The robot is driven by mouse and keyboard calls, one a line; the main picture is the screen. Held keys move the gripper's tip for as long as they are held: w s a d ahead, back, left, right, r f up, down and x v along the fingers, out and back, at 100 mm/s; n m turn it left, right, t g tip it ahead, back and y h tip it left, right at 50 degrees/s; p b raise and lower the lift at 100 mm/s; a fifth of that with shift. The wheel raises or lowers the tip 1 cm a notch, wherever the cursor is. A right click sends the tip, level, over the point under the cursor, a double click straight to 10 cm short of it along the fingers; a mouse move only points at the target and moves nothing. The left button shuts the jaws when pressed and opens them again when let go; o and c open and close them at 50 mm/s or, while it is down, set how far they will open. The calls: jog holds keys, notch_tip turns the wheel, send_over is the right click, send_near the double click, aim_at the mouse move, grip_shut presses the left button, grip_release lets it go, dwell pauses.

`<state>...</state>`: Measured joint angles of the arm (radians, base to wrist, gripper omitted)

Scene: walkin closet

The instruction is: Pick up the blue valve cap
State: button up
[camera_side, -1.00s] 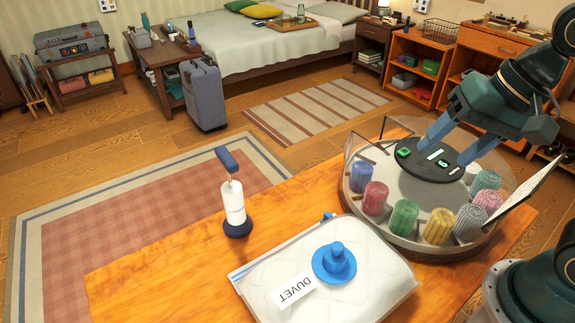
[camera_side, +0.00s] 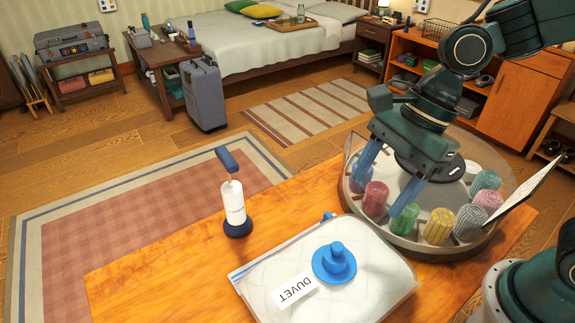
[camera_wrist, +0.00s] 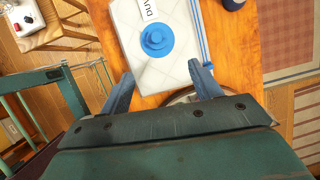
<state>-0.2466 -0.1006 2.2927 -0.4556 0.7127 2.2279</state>
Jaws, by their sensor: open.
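The blue valve cap (camera_side: 334,262), a round disc with a raised knob, sits on top of the white duvet bag (camera_side: 375,289) on the wooden table. In the wrist view the cap (camera_wrist: 157,41) is ahead of the fingers, slightly left of the middle between them. My gripper (camera_side: 383,190) is open and empty, with blue fingers spread above the near left part of the round tray. It is apart from the cap, behind and to the right of it in the side view. The wrist view shows both fingertips (camera_wrist: 161,82) wide apart.
A round clear-walled tray (camera_side: 468,247) holds several coloured rolls (camera_side: 439,226) close under my fingers. A slanted white card (camera_side: 524,189) stands at its right edge. The table's left part (camera_side: 160,270) is clear.

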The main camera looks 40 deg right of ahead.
aim_at(341, 245)
jog(key=shift+a+f+m, duration=0.25)
jog(key=shift+a+m, duration=0.2)
jog(key=shift+m, duration=0.05)
jog(key=shift+x, duration=4.3)
jog(key=shift+a, duration=0.1)
jog(key=shift+x, duration=2.55)
jog(key=shift+s+a, duration=0.1)
jog(key=shift+s, duration=0.05)
jog(key=c, duration=1)
